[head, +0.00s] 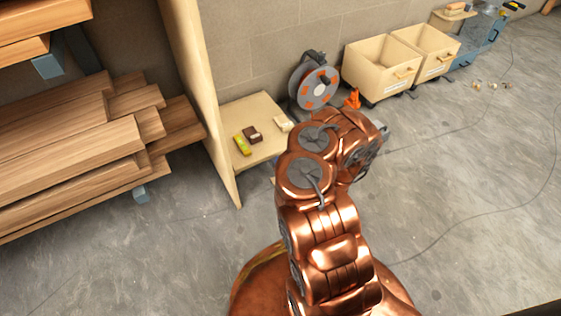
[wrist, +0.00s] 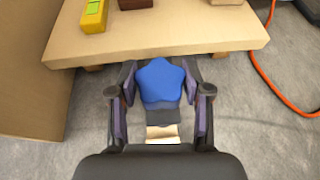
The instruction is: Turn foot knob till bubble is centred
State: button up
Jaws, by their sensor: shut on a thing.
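The blue lobed foot knob (wrist: 160,82) is in the middle of the wrist view, in front of the wooden board's near edge. My gripper (wrist: 160,90) has a finger on each side of the knob and is shut on it. A yellow spirit level with a green vial (wrist: 93,14) lies on the board (wrist: 165,37), cut off by the top of the wrist view. The level also shows in the head view (head: 242,144), on the left of the board (head: 258,108). The bubble cannot be made out. My arm hides the knob and gripper in the head view.
A dark brown block (head: 252,134) and a pale block (head: 284,123) lie on the board. An upright wooden panel (head: 190,75) stands left of it. A cable reel (head: 313,82) and bins (head: 381,68) stand behind. An orange cable (wrist: 277,92) runs at right.

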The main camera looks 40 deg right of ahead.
jog(key=shift+f, duration=0.2)
jog(key=o, duration=1.2)
jog(key=shift+r, duration=0.1)
jog(key=shift+s, duration=0.1)
jog(key=shift+s+r, duration=0.25)
jog(key=shift+s, duration=0.45)
jog(key=shift+v, duration=5.15)
jog(key=shift+a+r, duration=0.1)
jog(key=shift+a, duration=0.05)
